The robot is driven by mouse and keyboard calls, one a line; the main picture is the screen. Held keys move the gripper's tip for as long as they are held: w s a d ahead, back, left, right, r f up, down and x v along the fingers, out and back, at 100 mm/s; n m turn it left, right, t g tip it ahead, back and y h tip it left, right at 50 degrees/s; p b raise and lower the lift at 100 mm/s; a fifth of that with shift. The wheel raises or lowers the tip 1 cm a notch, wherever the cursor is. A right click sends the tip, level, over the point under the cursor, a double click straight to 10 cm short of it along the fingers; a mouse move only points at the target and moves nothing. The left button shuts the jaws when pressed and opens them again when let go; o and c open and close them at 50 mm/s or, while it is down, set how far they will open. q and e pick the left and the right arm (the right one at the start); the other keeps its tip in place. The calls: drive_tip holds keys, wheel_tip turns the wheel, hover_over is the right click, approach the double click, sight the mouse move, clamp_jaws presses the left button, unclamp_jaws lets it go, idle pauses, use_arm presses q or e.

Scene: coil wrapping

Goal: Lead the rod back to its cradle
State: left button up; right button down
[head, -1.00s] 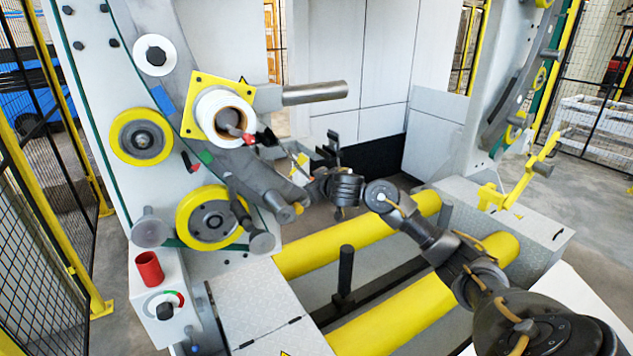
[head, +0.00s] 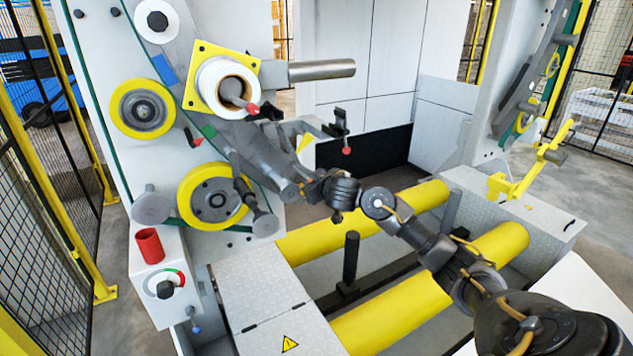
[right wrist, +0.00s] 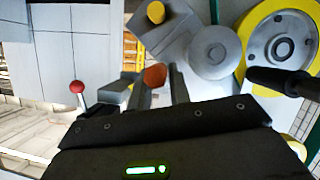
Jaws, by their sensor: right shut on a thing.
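My right gripper (head: 302,189) is in front of the lower end of the grey curved machine arm, over the left part of the yellow rollers. In the right wrist view its two dark fingers (right wrist: 157,80) close on a rounded orange-red end, which I take as the rod (right wrist: 154,74). The rest of the rod is hidden behind the gripper, and in the head view I cannot make it out. I cannot tell for sure which part is its cradle. My left gripper is not in view.
A black bracket with a red ball (head: 346,150) is close to the gripper; the ball also shows in the right wrist view (right wrist: 77,87). Yellow wheels (head: 213,197) are to the left. A black post (head: 351,258) rises between yellow rollers (head: 390,312). A yellow bracket (head: 528,172) stands far right.

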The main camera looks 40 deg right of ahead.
drive_tip(key=f+b, duration=0.1)
drive_tip(key=a+f+b, duration=0.1)
drive_tip(key=f, duration=0.1)
drive_tip(key=shift+a+f, duration=0.1)
drive_tip(key=shift+f, duration=0.15)
idle(0.6)
drive_tip(key=a+f+b, duration=0.2)
drive_tip(key=f+b, duration=0.2)
drive_tip(key=shift+w+a+f+b, duration=0.25)
drive_tip(key=shift+a+f+b, duration=0.1)
drive_tip(key=shift+a+b, duration=0.05)
idle(0.5)
drive_tip(key=shift+a, duration=0.1)
idle(0.5)
